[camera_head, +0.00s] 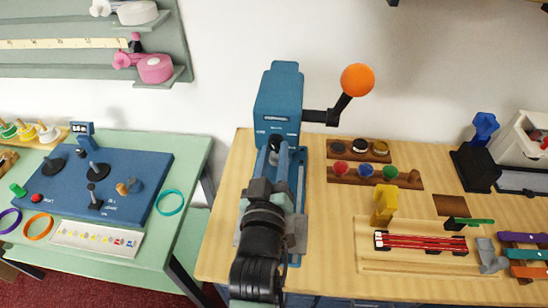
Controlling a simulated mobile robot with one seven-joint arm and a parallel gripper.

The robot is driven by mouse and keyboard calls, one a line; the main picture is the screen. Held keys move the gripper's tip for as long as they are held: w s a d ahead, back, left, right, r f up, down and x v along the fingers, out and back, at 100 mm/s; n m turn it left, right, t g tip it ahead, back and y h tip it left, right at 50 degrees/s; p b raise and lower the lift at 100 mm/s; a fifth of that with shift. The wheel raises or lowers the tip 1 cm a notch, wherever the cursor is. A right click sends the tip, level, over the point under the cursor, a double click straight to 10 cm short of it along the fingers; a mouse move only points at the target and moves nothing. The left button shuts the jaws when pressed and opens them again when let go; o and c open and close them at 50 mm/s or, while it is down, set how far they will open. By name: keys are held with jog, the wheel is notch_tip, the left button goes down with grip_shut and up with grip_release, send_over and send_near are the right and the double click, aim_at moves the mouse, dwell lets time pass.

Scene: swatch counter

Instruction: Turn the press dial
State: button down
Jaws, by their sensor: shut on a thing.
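The blue press (281,98) stands upright at the left part of the wooden counter, against the wall. Its side lever ends in an orange ball (357,80) raised at the right. The press dial (275,141) is a small dark knob low on the front of the press head, mostly hidden by my gripper. My gripper (272,155) reaches up from the near edge and is shut on the dial. My arm covers much of the press's lower front and base. The dial's markings are too small to read.
Racks of small colour pots (365,172) stand right of the press. A wooden tray (400,262) holds red strips, with a yellow clamp-like piece (384,205) beside it. A green table (150,240) with a blue board is at the left. The lever sticks out right.

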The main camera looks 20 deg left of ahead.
jog(key=shift+m+b, duration=0.5)
jog(key=shift+m, duration=1.7)
jog(key=c, duration=0.6)
grip_release()
jog(key=shift+b+v, duration=1.2)
jog(key=shift+v, duration=5.3)
